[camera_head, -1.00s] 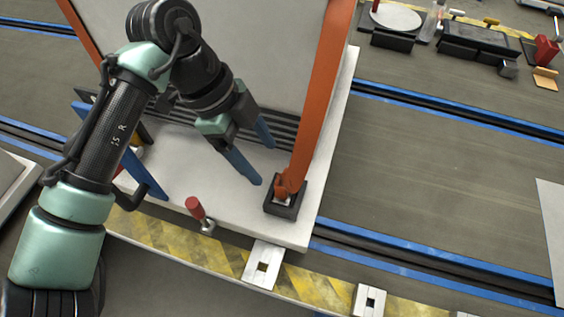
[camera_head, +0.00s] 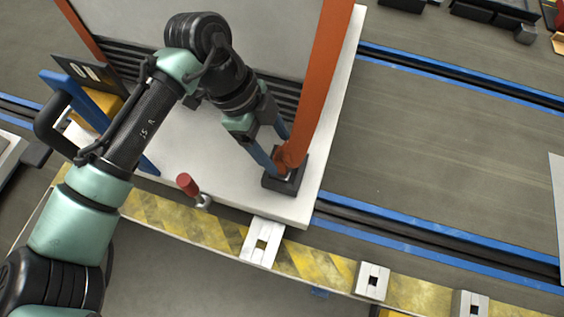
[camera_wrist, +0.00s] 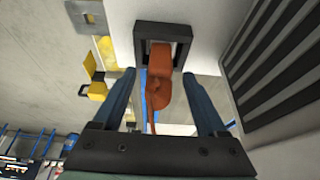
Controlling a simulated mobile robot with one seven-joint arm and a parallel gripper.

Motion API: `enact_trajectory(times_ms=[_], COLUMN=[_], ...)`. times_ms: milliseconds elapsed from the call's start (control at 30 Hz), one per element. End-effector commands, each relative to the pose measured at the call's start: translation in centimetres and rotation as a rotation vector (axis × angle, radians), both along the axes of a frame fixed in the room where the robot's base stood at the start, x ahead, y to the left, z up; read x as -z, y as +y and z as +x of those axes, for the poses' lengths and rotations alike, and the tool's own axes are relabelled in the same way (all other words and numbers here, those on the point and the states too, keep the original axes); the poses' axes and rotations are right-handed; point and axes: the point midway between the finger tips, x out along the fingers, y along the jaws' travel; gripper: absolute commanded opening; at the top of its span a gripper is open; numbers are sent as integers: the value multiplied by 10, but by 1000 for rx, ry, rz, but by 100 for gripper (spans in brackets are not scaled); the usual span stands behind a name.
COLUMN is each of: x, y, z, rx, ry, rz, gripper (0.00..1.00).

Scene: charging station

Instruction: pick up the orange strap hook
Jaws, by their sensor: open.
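The orange strap hook (camera_head: 289,159) is at the lower end of a long orange strap (camera_head: 327,70), at a black square socket (camera_head: 286,184) on the white platform. In the wrist view the hook (camera_wrist: 160,88) lies between the two blue fingers, with the dark socket frame (camera_wrist: 139,42) beyond it. My gripper (camera_head: 281,156) is open around the hook, with a visible gap on each side in the wrist view. In the head view the fingers partly overlap the hook, so contact there cannot be told.
A red-handled lever (camera_head: 187,184) stands at the platform's front edge, left of the socket. A dark slatted panel (camera_head: 285,98) rises behind the gripper. A yellow-and-black striped edge (camera_head: 200,222) runs along the front. The grey floor (camera_head: 440,130) at right is clear.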

Motion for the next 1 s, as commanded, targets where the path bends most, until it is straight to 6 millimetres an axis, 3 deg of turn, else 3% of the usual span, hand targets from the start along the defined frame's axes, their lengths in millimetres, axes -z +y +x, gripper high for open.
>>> enact_trajectory(times_ms=[33, 200, 500, 900, 1000], x=[11, 29, 32, 32, 32], y=[-3, -12, -13, -13, -13], z=[-2, -5, -5, -5, -5], rx=[1, 0, -1, -1, -1], ry=[2, 2, 0, 1, 1], rz=[2, 1, 0, 0, 0], gripper=[75, 75, 75, 3, 0])
